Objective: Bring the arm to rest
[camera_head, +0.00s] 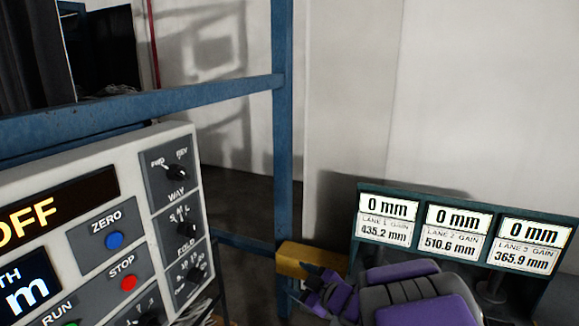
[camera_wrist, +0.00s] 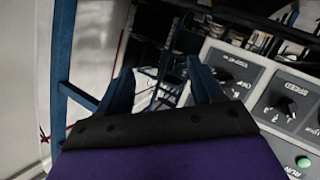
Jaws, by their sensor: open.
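My arm, purple and dark grey, shows at the bottom right of the head view, low and folded. My gripper (camera_head: 318,280) is at its left end, in front of a yellow block. In the wrist view my gripper (camera_wrist: 163,85) has two dark blue fingers spread apart with nothing between them. The control panel (camera_head: 130,190) stands to the left of my gripper in the head view. It also shows on the right in the wrist view (camera_wrist: 243,92), beyond the right finger. I see no contact between gripper and panel.
The panel carries knobs, a blue ZERO button (camera_head: 114,240) and a red STOP button (camera_head: 129,283). Three lane displays (camera_head: 455,232) reading 0 mm stand behind my arm. A blue frame post (camera_head: 283,130) and rail cross the view. The yellow block (camera_head: 297,257) is close behind the gripper.

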